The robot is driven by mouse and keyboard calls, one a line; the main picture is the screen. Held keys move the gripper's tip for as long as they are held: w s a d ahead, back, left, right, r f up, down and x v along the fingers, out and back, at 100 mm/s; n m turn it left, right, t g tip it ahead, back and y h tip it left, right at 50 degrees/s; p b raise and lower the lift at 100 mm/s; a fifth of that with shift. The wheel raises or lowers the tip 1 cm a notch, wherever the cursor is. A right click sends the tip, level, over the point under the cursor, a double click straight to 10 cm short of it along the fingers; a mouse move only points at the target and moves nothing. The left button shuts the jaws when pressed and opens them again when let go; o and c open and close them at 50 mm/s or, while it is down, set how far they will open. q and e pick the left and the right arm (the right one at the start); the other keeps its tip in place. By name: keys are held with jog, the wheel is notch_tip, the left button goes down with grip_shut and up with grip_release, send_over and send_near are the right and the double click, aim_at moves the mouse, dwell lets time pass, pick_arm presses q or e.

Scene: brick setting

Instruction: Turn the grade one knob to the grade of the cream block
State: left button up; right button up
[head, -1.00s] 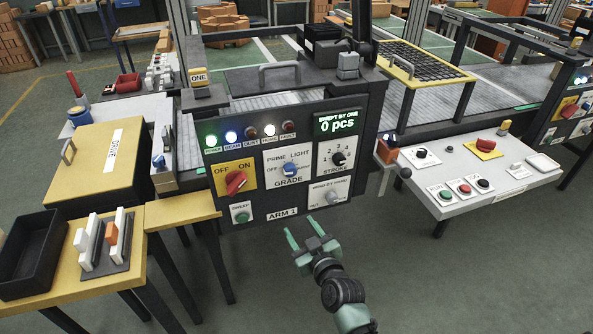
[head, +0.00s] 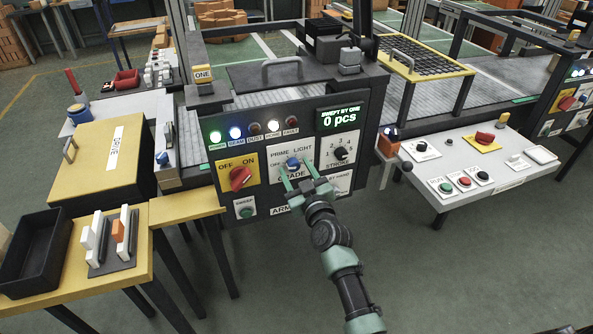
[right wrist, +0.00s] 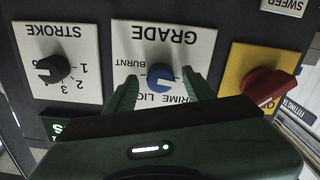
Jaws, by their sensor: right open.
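The blue grade knob (head: 293,162) sits on the white GRADE plate of the arm 1 panel. It also shows in the upside-down right wrist view (right wrist: 160,77), with PRIME, LIGHT and BURNT lettered around it; I cannot tell clearly which mark it points to. My right gripper (head: 295,174) is open in front of the plate, its green fingers on either side of the knob and not visibly closed on it. A pale block (head: 88,236) stands in the rack on the yellow table, beside an orange block (head: 118,231). My left gripper is not in view.
A red OFF/ON switch (head: 240,178) is left of the grade plate. The black STROKE knob (head: 341,153) is to its right. The display (head: 339,117) reads 0 pcs. A black tray (head: 35,250) lies beside the rack. A control desk (head: 470,165) stands at right.

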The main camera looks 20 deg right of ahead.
grip_shut()
jog(key=m+p, duration=0.1)
jog(key=m, duration=1)
jog(key=shift+p, duration=0.3)
jog(key=m, duration=1)
jog(key=shift+m, duration=0.4)
